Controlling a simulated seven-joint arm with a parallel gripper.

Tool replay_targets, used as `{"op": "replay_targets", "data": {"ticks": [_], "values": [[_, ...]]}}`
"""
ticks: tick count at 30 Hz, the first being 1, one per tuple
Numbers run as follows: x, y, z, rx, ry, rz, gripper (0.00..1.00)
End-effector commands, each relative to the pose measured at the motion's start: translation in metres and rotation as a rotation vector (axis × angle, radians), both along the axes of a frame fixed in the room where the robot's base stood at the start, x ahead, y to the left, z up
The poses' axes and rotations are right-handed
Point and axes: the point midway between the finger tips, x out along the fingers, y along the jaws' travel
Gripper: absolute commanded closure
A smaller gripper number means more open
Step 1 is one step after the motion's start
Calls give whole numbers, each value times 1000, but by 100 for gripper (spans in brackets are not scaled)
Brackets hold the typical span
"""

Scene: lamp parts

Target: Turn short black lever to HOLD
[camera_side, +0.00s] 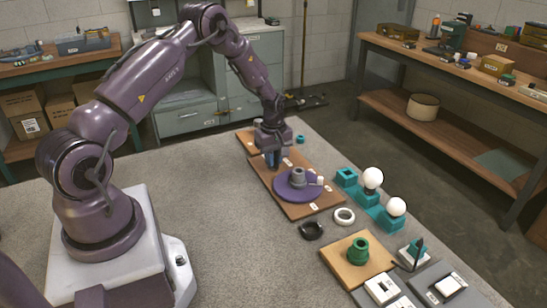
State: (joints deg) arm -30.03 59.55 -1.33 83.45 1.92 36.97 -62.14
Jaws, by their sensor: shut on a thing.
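My gripper (273,162) points down over the far part of a brown wooden board (297,209). Its blue-grey fingers are shut on a small part low over the board. The fingers hide that part; I take it to be the short black lever, but its shape and angle cannot be made out. A purple disc (285,190) with a grey hub (298,177) lies on the board, nearer the camera than my gripper. Small white labels (314,205) are on the board, too small to read, so I cannot tell which is HOLD.
A black ring-like part (311,230) and a white ring (344,216) lie near the board. Teal holders (367,199) with white bulbs stand to the right. A green part (358,249) sits on a wooden plate. A dark upright lever (418,251) and switches stand at the front right.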

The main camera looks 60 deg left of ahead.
Motion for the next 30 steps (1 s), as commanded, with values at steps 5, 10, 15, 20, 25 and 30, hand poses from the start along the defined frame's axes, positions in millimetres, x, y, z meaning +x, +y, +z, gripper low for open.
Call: {"op": "replay_targets", "data": {"ticks": [5,10,15,20,25,30], "values": [[0,0,0,0,-1,-29,100],[0,0,0,0,0,-105,100],[-1,0,0,-1,0,-234,100],[-2,0,0,-1,0,-384,100],[-2,0,0,-1,1,-547,100],[-3,1,0,-1,1,-708,100]]}}
